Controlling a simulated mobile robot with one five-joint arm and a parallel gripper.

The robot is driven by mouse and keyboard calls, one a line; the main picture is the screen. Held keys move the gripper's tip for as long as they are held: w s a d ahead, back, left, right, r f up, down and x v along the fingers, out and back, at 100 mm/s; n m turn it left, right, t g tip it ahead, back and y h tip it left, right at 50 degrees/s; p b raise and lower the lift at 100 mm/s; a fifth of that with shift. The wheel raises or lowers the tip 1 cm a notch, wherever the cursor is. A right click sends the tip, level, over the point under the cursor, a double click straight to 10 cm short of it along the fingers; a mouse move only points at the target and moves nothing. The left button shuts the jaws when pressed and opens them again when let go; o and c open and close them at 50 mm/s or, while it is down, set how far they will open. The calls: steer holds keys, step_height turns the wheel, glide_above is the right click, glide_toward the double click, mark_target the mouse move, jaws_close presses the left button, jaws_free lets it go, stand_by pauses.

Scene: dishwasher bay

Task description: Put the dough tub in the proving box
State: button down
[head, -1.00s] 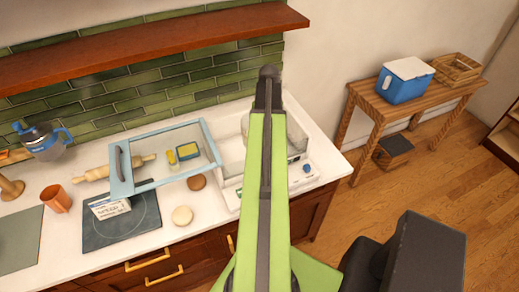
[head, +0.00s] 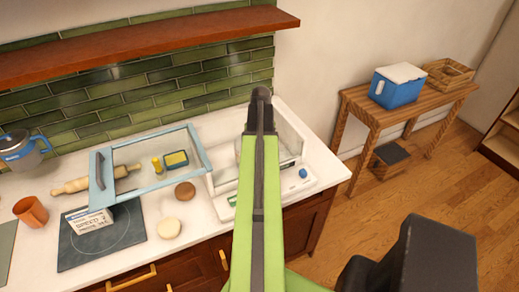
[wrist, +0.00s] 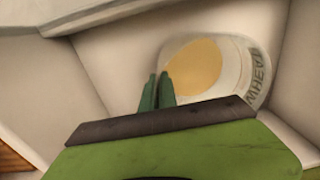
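The dough tub (wrist: 233,70) is round and pale, with a tan top and the letters "WHEAT" on its side. In the wrist view it lies inside a white-walled basin, somewhat blurred. My gripper (wrist: 157,88) has dark green fingers close together, just left of the tub in that view. They look shut with nothing visible between them; whether they touch the tub is unclear. In the head view my gripper (head: 260,95) reaches over the white basin (head: 225,182), and my arm hides the tub. A light-blue framed clear box (head: 203,152) with a handle, perhaps the proving box, stands on the counter.
A wooden shelf (head: 150,40) overhangs behind. A cooler (head: 397,88) stands on a side table.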

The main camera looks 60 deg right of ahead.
steer(key=c, duration=1.7)
jaws_free()
steer(key=shift+f, duration=0.1)
step_height(320, 180, up, 12)
steer(key=p, duration=1.2)
steer(key=shift+s+d+r, duration=0.1)
steer(key=shift+r, duration=0.1)
